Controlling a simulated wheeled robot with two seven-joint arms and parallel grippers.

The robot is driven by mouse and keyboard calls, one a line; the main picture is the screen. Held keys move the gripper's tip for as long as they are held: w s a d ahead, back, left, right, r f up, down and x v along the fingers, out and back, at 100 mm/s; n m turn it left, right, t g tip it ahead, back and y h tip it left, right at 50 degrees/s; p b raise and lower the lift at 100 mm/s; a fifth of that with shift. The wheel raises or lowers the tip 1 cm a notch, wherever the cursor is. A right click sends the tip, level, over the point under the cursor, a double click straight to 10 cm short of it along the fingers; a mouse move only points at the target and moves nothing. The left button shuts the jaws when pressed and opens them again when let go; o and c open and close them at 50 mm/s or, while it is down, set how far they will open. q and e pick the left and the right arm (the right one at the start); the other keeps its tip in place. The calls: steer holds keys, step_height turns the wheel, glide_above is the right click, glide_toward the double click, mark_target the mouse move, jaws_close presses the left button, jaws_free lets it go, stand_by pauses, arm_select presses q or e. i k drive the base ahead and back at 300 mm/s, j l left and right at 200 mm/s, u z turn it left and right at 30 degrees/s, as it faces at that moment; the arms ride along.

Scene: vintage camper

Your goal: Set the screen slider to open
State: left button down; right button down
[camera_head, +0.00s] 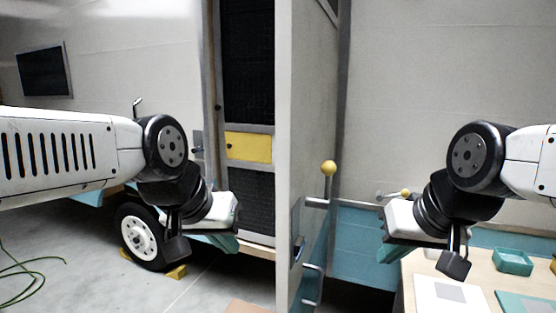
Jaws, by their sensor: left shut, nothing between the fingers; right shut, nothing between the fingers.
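The screen slider is a yellow panel (250,148) set in the dark-meshed screen door (249,70). It has a small dark knob near its left end. I cannot tell from here whether it is open or shut. My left gripper (222,241) is shut and empty. It appears below and left of the yellow panel in the picture, overlapping the door's lower left edge, apart from the slider. My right gripper (389,253) is shut and empty near the left edge of the table, far right of the slider.
An open pale door (303,120) with a yellow-knobbed handle (328,169) stands between my grippers. The camper wheel (142,238) sits with yellow chocks. A table (409,290) at right holds a teal tray (512,262). A green hose (25,275) lies on the floor.

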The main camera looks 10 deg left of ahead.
mark_target(255, 147)
steer(key=k+j, duration=0.1)
steer(key=j, duration=0.2)
steer(key=k+j+z, duration=0.1)
steer(key=j, duration=0.2)
steer(key=k+j, duration=0.1)
steer(key=j, duration=0.2)
steer(key=j+z, duration=0.3)
steer(key=j, duration=0.9)
steer(key=j+z, duration=0.25)
steer(key=j, duration=1)
steer(key=i+j+z, duration=0.1)
steer(key=j, duration=0.25)
steer(key=i+j+z, duration=0.1)
steer(key=i+j, duration=0.25)
steer(key=i+j+z, duration=0.15)
steer(key=j, duration=0.25)
steer(key=i+j+z, duration=0.1)
steer(key=j, duration=0.3)
steer(key=i+j, duration=0.6)
steer(key=i, duration=0.2)
